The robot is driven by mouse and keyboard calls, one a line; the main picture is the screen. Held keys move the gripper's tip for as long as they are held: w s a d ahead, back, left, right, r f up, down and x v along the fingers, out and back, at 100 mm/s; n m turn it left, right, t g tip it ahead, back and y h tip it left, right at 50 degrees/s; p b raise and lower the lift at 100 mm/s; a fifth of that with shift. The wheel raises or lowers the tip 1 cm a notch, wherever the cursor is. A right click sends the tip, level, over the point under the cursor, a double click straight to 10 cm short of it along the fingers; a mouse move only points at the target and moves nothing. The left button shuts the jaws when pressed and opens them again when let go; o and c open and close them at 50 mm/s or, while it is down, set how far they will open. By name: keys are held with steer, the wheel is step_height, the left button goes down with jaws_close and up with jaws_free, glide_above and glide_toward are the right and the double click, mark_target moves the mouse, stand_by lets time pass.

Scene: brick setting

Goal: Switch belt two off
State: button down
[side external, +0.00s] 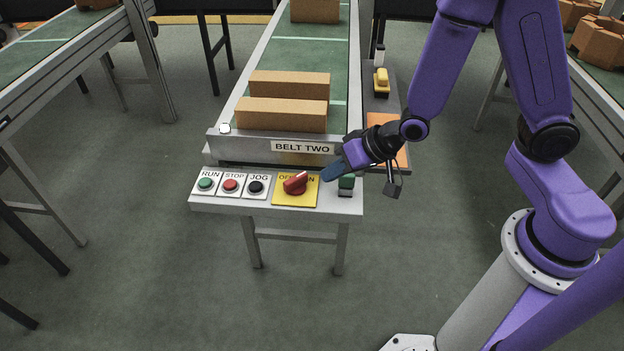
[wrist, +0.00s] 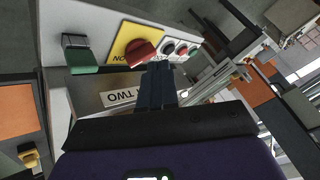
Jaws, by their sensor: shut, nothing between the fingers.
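The BELT TWO label (side external: 303,147) is on the end of the middle conveyor, above a control panel (side external: 225,205). The panel has a red rotary knob (side external: 295,184) on a yellow plate marked OFF and ON. The knob's handle slants up to the right in the side view. In the wrist view the knob (wrist: 138,52) is just beyond my fingertips, with the label (wrist: 122,97) beside them. My gripper (side external: 328,174) is shut and empty, just right of the knob and above the panel. I cannot tell whether it touches the knob.
Green RUN (side external: 206,183), red STOP (side external: 231,185) and black JOG (side external: 256,187) buttons are left of the knob. A green-topped part (side external: 346,185) stands at the panel's right end. Cardboard boxes (side external: 282,115) lie on the belt. An orange surface (side external: 400,150) is behind my wrist.

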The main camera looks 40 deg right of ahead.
steer(key=s+f+m+t+h, duration=0.1)
steer(key=m, duration=0.4)
steer(key=s+f+m+h, duration=0.1)
steer(key=m+h, duration=0.1)
steer(key=m, duration=0.4)
steer(key=s+d+f+m+t+h, duration=0.1)
steer(key=m, duration=0.5)
steer(key=shift+f+t+h, duration=0.15)
steer(key=shift+t+h, duration=0.15)
steer(key=shift+w, duration=0.15)
glide_toward(304, 182)
steer(key=f, duration=0.4)
steer(key=shift+w, duration=0.25)
steer(key=shift+w+r, duration=0.1)
steer(key=shift+w, duration=1.8)
